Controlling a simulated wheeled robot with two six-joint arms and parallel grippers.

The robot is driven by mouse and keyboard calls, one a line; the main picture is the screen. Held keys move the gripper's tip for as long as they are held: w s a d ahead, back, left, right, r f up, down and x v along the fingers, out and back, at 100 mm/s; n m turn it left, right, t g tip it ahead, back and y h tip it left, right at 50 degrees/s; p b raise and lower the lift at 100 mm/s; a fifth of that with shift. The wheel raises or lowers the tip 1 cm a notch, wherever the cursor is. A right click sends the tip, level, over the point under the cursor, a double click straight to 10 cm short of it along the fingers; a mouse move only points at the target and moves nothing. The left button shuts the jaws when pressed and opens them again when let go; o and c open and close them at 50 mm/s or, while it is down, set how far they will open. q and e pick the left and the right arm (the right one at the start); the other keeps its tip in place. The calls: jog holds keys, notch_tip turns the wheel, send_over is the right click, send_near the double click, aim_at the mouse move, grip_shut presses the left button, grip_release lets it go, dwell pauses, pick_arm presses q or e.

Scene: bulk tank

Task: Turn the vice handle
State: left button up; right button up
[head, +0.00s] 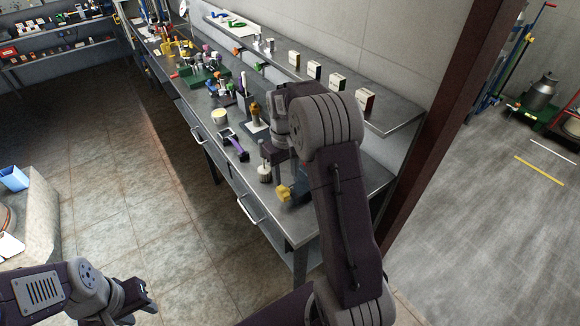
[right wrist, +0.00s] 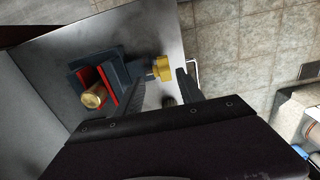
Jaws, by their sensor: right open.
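The vice (right wrist: 122,72) is dark blue-grey with red jaw faces and stands on the metal bench, with a brass cylinder (right wrist: 95,96) at its jaws. Its yellow handle (right wrist: 162,68) sticks out on the right in the right wrist view. In the head view the yellow handle (head: 284,193) shows near the bench's front edge; my right arm covers much of the vice. My right gripper (right wrist: 164,78) is open, its two fingers on either side of the handle, with no clear contact. My left gripper (head: 137,301) is open and empty, low over the floor, away from the bench.
The long bench (head: 290,222) carries a purple-handled tool (head: 236,146), a white tub (head: 219,117) and a small white-based pot (head: 264,173) beside the vice. A raised shelf (head: 385,122) with several boxes runs behind. The floor (head: 120,190) left of the bench is clear.

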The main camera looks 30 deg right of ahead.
aim_at(283, 189)
jog(key=shift+w+r, duration=0.25)
jog(key=shift+w, duration=0.05)
jog(key=shift+w+a+f, duration=0.15)
notch_tip(283, 189, down, 8)
jog(key=shift+f, duration=0.1)
jog(key=shift+a+f, duration=0.15)
jog(key=shift+f, duration=0.3)
grip_shut()
